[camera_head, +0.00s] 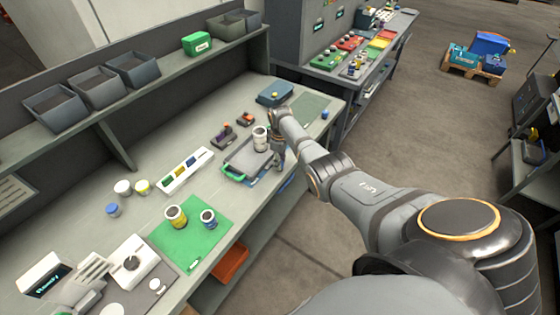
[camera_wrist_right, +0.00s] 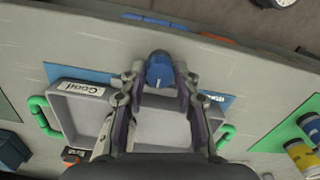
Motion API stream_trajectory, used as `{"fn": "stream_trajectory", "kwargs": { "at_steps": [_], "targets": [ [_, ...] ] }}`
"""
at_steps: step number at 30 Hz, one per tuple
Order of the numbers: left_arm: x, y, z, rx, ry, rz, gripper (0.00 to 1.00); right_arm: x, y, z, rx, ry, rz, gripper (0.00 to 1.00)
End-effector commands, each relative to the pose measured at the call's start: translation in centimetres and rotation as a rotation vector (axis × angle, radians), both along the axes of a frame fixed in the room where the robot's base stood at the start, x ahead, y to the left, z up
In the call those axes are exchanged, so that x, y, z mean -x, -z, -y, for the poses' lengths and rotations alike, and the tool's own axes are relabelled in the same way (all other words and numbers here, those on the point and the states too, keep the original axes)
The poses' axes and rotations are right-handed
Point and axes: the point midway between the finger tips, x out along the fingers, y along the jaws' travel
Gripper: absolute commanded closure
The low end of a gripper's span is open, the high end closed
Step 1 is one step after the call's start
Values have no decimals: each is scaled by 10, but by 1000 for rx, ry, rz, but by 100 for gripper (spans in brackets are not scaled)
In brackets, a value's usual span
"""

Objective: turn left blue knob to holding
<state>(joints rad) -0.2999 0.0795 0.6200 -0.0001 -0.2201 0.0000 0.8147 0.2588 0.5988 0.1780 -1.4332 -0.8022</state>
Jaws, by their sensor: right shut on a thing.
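In the head view my right gripper (camera_head: 279,152) reaches down at the front of the bench beside a grey tray, and the knob is hidden there.
The grey tray (camera_wrist_right: 69,117) with green handles lies on a blue mat (camera_wrist_right: 98,75) close to the fingers. Yellow and blue containers (camera_wrist_right: 305,150) stand at the right of the wrist view. A green mat (camera_head: 190,250) with two containers lies farther left on the bench.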

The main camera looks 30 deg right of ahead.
Motion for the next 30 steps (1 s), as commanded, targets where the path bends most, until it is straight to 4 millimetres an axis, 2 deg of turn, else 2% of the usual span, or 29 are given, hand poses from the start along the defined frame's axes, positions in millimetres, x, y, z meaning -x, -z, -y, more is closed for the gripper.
{"fn": "stream_trajectory", "kwargs": {
  "at_steps": [15, 16, 20, 21, 30],
  "targets": [
    [0, 0, 0, 0, 0, 0, 60, -2, -2, 0, 1, -18, 6, 100],
    [0, 0, 0, 0, 0, 0, 60, -2, -2, 0, 1, -18, 6, 66],
    [0, 0, 0, 0, 0, 0, 60, -2, -1, 0, 1, -17, 4, 48],
    [0, 0, 0, 0, 0, 0, 60, -1, -1, 0, 0, -17, 4, 46],
    [1, 0, -3, -3, 1, -1, 60, -1, -2, 0, 0, -16, 2, 46]
  ]
}}
